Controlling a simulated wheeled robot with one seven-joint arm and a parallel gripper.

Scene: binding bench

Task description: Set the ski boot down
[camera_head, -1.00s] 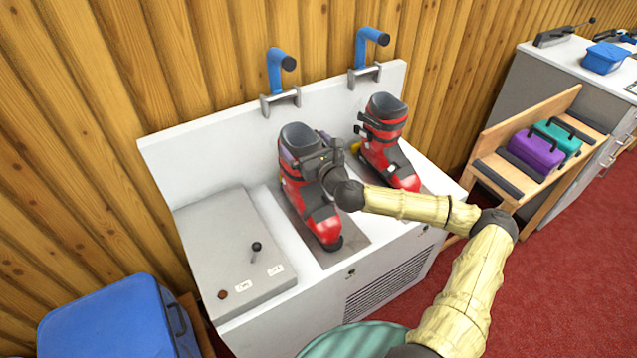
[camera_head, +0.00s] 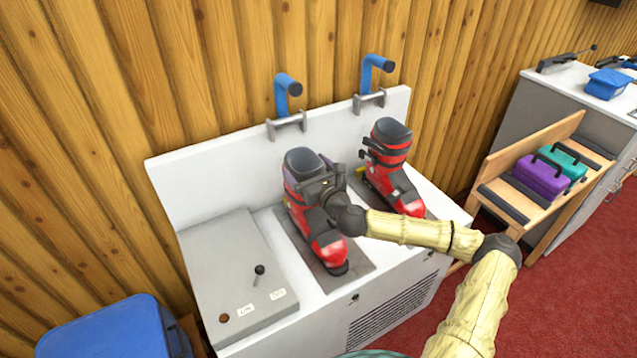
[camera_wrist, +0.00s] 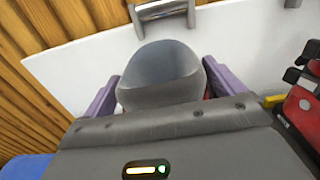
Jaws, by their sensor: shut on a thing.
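A red and dark grey ski boot (camera_head: 325,240) stands upright on the left grey plate (camera_head: 350,270) of the white bench, or just above it; I cannot tell whether its sole touches. My gripper (camera_head: 312,184) is shut on the boot's upper part. In the wrist view, the boot's grey cuff (camera_wrist: 165,75) sits between my two purple fingers, and my gripper body hides its lower part. A second red and grey ski boot (camera_head: 400,190) stands on the right plate, apart from the held one.
Blue handles (camera_head: 288,95) on brackets rise from the bench's back panel (camera_head: 220,165). A grey box with a lever (camera_head: 235,265) lies left of the held boot. A blue case (camera_head: 110,330) is at lower left. A wooden bench (camera_head: 510,205) with purple and teal cases stands right.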

